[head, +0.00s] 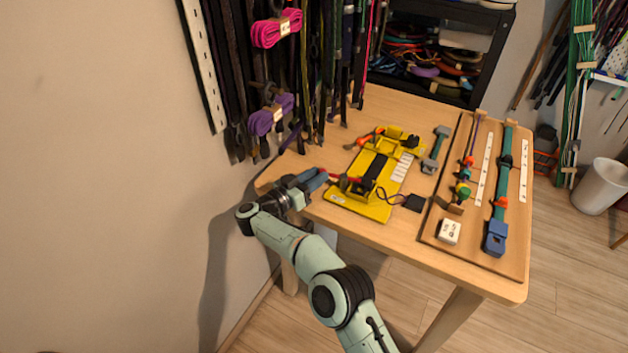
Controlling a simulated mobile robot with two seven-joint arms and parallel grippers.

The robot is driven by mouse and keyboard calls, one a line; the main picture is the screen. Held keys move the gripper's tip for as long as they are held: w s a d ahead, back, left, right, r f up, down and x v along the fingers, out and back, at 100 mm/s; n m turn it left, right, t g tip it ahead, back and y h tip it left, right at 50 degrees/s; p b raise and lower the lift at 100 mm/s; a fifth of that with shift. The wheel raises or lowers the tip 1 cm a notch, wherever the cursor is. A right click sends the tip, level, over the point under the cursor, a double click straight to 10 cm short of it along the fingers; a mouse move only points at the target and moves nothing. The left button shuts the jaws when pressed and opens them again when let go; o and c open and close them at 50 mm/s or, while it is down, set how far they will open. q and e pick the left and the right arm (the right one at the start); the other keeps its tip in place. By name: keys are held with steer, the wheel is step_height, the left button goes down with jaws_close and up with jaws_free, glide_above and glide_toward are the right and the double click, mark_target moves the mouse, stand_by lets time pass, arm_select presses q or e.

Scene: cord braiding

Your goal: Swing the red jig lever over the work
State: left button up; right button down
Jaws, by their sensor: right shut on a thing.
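The yellow jig (370,208) lies on the wooden table, with a black piece across its middle. The red lever (346,180) sticks out from the jig's left side, near its front end, and points left. My right gripper (325,176) reaches in from the left at the table's left edge, with its fingers closed at the lever's outer end. The fingers hide that end of the lever. The lever lies low, to the side of the black piece. My left gripper is not in view.
A small black box (413,203) on a thin cord lies right of the jig. A grey-green tool (436,149) and a brown board (478,190) with straps are farther right. Hanging cords (310,75) and the wall crowd the left. A white cube (450,232) sits on the board.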

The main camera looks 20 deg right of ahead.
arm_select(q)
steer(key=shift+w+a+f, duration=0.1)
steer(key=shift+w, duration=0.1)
arm_select(e)
steer(key=shift+d+r, duration=0.1)
steer(key=shift+d, duration=0.15)
steer(key=c, duration=0.9)
jaws_free()
steer(key=shift+d, duration=0.1)
steer(key=shift+a, duration=0.2)
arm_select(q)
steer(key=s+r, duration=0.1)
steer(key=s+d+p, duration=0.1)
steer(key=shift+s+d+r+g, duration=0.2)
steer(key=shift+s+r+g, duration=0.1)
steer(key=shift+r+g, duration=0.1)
arm_select(e)
steer(key=v, duration=1.3)
steer(key=shift+a, duration=0.15)
